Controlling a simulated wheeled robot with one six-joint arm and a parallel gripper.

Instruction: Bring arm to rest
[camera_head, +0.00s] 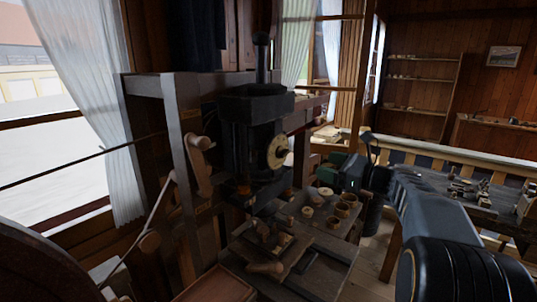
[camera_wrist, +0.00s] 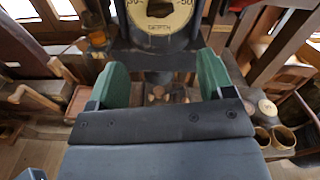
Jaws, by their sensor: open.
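My gripper (camera_head: 332,174) is held out from my dark arm, to the right of a black machine (camera_head: 250,125) with a round dial. In the wrist view my gripper (camera_wrist: 163,78) shows two green fingers set wide apart, with nothing between them. The machine's dial (camera_wrist: 160,14) is straight ahead, beyond the fingers. Several wooden spools or cups (camera_head: 343,209) stand on the bench below my gripper; some also show in the wrist view (camera_wrist: 283,136) at the right.
A wooden frame (camera_head: 180,130) with pegs stands left of the machine. A workbench (camera_head: 320,250) with a wooden-handled tool (camera_head: 265,267) lies below. Another table (camera_head: 480,205) with small parts is at right, past my arm. A railing (camera_head: 460,157) runs behind it.

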